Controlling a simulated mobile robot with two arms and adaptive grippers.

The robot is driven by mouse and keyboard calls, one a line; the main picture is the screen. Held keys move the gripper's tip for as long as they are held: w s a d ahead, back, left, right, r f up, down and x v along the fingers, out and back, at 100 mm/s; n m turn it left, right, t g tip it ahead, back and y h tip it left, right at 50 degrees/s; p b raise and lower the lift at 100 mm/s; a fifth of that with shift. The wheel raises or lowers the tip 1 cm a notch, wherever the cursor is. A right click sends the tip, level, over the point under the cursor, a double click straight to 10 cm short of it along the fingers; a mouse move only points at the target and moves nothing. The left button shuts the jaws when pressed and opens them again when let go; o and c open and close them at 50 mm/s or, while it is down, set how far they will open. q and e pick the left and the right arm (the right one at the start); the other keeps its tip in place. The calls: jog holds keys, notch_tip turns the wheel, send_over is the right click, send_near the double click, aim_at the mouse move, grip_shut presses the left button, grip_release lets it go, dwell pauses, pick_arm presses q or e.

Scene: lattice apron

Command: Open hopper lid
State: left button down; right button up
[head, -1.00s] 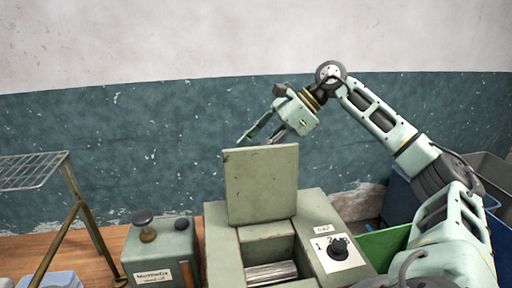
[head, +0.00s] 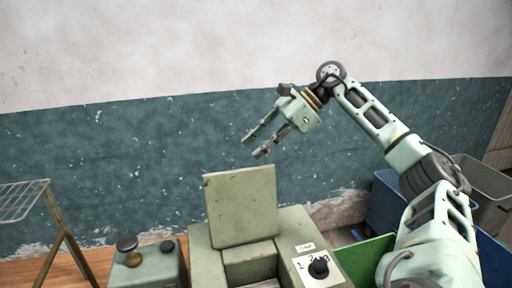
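The hopper lid (head: 241,206) is a square green-grey plate. It stands upright at the back of the machine's hopper (head: 250,262), and the opening in front of it is uncovered. My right gripper (head: 256,147) is above and behind the lid's top edge, apart from it. Its two fingers are spread with nothing between them. My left gripper does not show.
A control panel with a black knob (head: 319,267) is right of the opening. A small green box with knobs (head: 148,266) stands to the left, near a wire rack (head: 22,201). A green bin (head: 362,258), blue bins and a grey bin (head: 481,192) are at right. The wall is behind.

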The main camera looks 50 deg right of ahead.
jog(key=shift+w+a+r, duration=0.1)
jog(key=shift+a, duration=0.05)
dwell(0.4)
jog(key=shift+r, duration=0.1)
jog(key=v, duration=1.2)
dwell(0.6)
